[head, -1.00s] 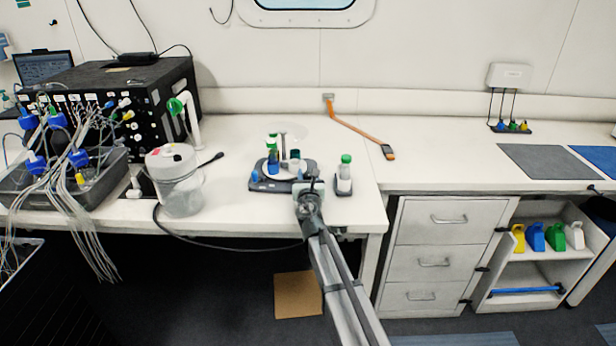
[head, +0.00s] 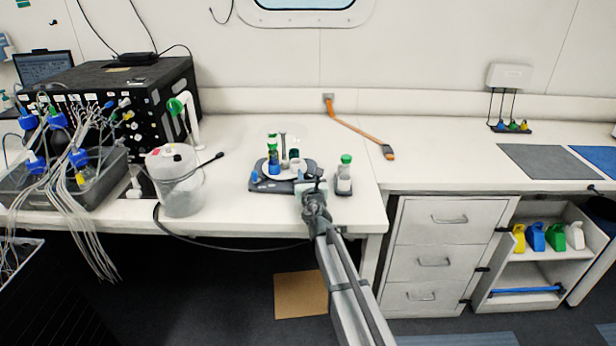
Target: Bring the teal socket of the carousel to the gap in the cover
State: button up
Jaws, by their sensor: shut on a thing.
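The carousel (head: 284,177) is a small white round plate on a dark grey base, on the bench in the head view. A thin grey post (head: 283,148) rises from it. A blue socket (head: 273,166) with a green-banded vial stands at its left. A small dark teal piece (head: 294,154), perhaps the teal socket, is at its back right. My gripper (head: 311,186) is at the carousel's front right edge, shut on what seems a part of the carousel; my own wrist hides the contact. I cannot make out the cover's gap.
A green-capped vial (head: 345,173) stands in a dark holder just right of the carousel. A white canister (head: 181,182) with a black cable stands to the left.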

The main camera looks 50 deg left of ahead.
jog(key=o, duration=0.9)
jog(key=shift+o, duration=0.2)
jog(key=v, duration=1.3)
jog(key=shift+s+d, duration=0.25)
jog(key=shift+d, duration=0.05)
